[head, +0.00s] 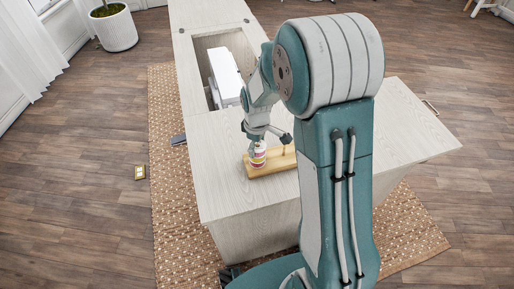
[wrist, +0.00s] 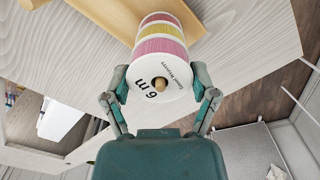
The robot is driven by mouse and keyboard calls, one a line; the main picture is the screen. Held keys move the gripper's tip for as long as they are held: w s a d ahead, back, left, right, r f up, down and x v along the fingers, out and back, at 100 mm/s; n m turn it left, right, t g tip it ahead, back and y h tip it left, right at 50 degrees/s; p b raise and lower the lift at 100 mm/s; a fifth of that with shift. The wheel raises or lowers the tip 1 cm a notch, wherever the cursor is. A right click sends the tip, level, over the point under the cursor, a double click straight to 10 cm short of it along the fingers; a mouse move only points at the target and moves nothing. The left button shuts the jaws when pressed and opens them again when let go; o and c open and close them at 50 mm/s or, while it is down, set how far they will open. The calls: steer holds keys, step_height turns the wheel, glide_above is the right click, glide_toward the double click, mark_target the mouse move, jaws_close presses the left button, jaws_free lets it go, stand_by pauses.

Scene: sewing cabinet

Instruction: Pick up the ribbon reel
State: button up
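The ribbon reel (head: 259,156) is white with pink and yellow bands and a "6 m" label on its end. It stands at a light wooden board on the cabinet top. In the wrist view the reel (wrist: 162,62) has its labelled end towards the camera, with a wooden peg end showing in its central hole. My gripper (head: 262,143) is at the reel. In the wrist view its two fingers (wrist: 160,84) stand on either side of the labelled end, very close to its edge. Whether they press on it cannot be told.
The wooden board (head: 275,161) lies on the pale cabinet top (head: 228,190). A white machine (head: 226,76) sits in the cabinet's recess behind. A small yellowish item (head: 139,172) lies on the floor by the woven rug (head: 168,215). The cabinet top in front is clear.

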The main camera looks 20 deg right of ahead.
stand_by(0.4)
steer(key=shift+r, duration=0.35)
step_height(320, 180, up, 2)
steer(key=shift+r, duration=0.1)
steer(key=s+a+r, duration=0.1)
steer(key=s+r, duration=0.9)
steer(key=s, duration=0.4)
steer(key=shift+w, duration=0.1)
